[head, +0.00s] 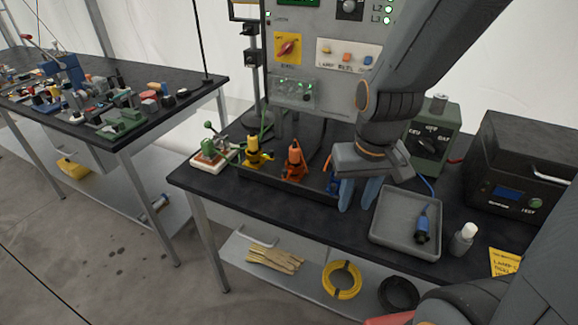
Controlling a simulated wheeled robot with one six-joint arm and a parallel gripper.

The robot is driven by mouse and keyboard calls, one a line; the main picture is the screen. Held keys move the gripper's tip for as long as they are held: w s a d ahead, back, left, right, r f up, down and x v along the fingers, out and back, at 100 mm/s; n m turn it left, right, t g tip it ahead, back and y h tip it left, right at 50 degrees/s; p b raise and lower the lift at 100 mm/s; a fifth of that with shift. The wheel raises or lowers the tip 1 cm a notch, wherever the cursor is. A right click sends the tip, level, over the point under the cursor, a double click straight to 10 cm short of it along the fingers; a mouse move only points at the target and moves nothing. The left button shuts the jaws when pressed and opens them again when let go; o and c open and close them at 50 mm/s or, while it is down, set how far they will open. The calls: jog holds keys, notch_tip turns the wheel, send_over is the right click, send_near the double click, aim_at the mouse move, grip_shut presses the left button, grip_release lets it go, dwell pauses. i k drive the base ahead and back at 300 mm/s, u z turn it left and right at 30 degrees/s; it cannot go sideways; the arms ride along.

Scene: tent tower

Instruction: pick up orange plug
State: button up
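The orange plug (295,162) stands upright in a dark rack on the black table, to the left of my gripper. My gripper (359,195) hangs pointing down over the table, between the rack and a grey tray. Its two blue fingers are apart, with nothing visible between them. A yellow plug (253,152) stands left of the orange plug. A blue item (332,183) at the rack's right end is partly hidden by my gripper.
A grey tray (378,237) holds a blue plug (422,225). A control panel (320,60) rises behind the rack. A green box (436,135), black case (520,160) and small white bottle (463,239) stand right. A cluttered table (120,145) stands left.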

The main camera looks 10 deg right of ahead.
aim_at(294, 151)
jog(key=z, duration=0.05)
jog(key=k, duration=1.25)
jog(key=u, duration=0.35)
jog(key=i, duration=0.85)
jog(key=u, duration=0.4)
